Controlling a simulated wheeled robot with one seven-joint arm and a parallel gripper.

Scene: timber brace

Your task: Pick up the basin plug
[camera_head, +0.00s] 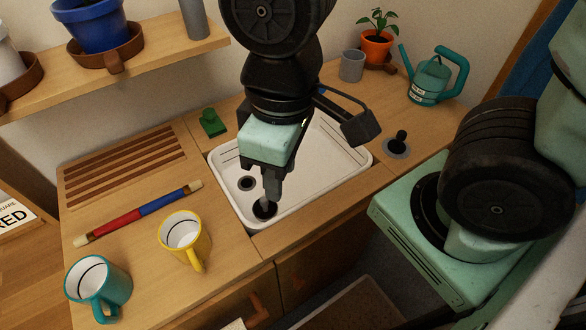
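The white basin (335,165) is set into the wooden counter. A small round black piece, which looks like the basin plug (264,211), lies on the basin floor near its front left. My gripper (269,199) points down into the basin, with its fingertips right at this plug. The fingers hide part of the plug. I cannot tell whether they are closed on it or only around or above it. A dark round drain (246,184) shows in the basin floor, just behind and left of the plug.
A yellow mug (183,235), a teal mug (98,283) and a red-blue rod (140,212) lie left of the basin. A green item (211,123) stands behind it. A black knob on a grey disc (397,147) is to the right. A watering can (430,80) stands at the back.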

